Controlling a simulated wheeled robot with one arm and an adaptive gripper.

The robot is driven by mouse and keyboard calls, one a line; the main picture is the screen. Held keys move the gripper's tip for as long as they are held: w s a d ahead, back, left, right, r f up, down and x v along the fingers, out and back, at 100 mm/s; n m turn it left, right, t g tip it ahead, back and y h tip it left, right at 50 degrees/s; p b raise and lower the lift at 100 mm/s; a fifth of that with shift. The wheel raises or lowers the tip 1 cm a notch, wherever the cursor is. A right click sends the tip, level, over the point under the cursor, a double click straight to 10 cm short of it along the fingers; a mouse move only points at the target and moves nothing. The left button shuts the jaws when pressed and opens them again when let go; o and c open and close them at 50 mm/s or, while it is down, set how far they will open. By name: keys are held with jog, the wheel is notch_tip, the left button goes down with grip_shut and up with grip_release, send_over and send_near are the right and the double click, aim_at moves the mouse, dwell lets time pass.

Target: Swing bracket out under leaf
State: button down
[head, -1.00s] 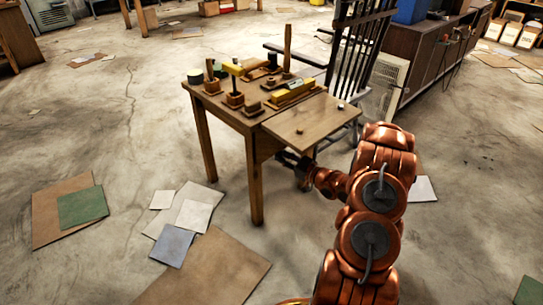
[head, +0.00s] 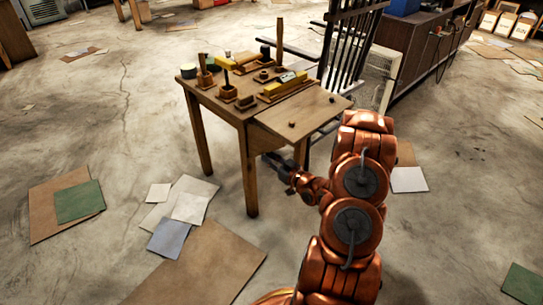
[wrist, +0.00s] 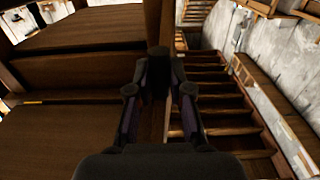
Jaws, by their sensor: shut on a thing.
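The wooden table (head: 190,110) stands in the middle of the head view. Its leaf (head: 310,110) sticks out to the right, close to level, with two small dark knobs on it. My gripper (head: 270,158) is low under the leaf, beside the table's right side. In the wrist view my gripper (wrist: 160,95) has its two fingers on either side of a narrow wooden piece, seemingly the bracket (wrist: 155,125). The fingers hide much of it, so how far it stands out from the table cannot be told. The head view does not show the bracket clearly.
Several small holders, sticks and a yellow-topped block (head: 283,85) stand on the tabletop. A dark slatted chair (head: 345,50) is close behind the leaf.

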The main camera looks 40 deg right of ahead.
jog(key=shift+a, duration=0.2)
dwell(0.3)
jog(key=c, duration=1.1)
grip_release()
jog(key=shift+d, duration=0.1)
jog(key=shift+o, duration=0.2)
jog(key=shift+s, duration=0.1)
jog(key=s+d, duration=0.1)
jog(key=s, duration=1.1)
jog(key=shift+d, duration=0.1)
